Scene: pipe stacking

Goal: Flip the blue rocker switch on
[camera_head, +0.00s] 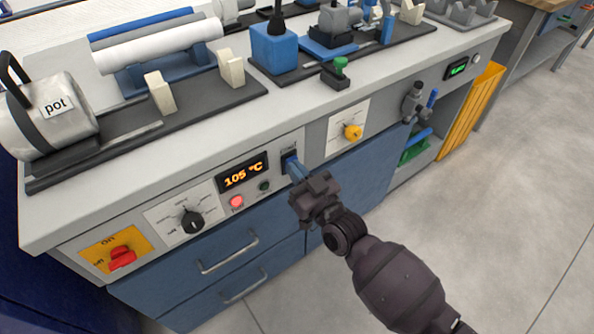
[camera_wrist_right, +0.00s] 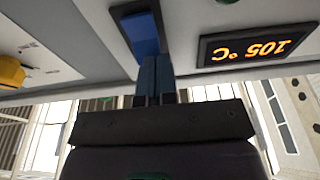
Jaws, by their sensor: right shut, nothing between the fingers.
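The blue rocker switch (camera_wrist_right: 143,35) sits in a dark frame on the grey front panel, and it fills the upper middle of the right wrist view. In the head view only part of the switch (camera_head: 289,161) shows, just right of the orange 105 °C display. My right gripper (camera_head: 296,173) is shut and empty, with its blue fingertips at the switch. In the wrist view the shut fingers (camera_wrist_right: 154,72) overlap the lower end of the switch; whether they touch it I cannot tell. The rocker's on or off position is unclear. My left gripper is not in view.
The display (camera_head: 242,174), a lit red lamp (camera_head: 237,202), a black knob (camera_head: 193,221) and a red switch (camera_head: 122,258) lie left of the gripper. A yellow knob (camera_head: 352,132) is to the right. Drawer handles (camera_head: 229,252) protrude below. Open floor lies at right.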

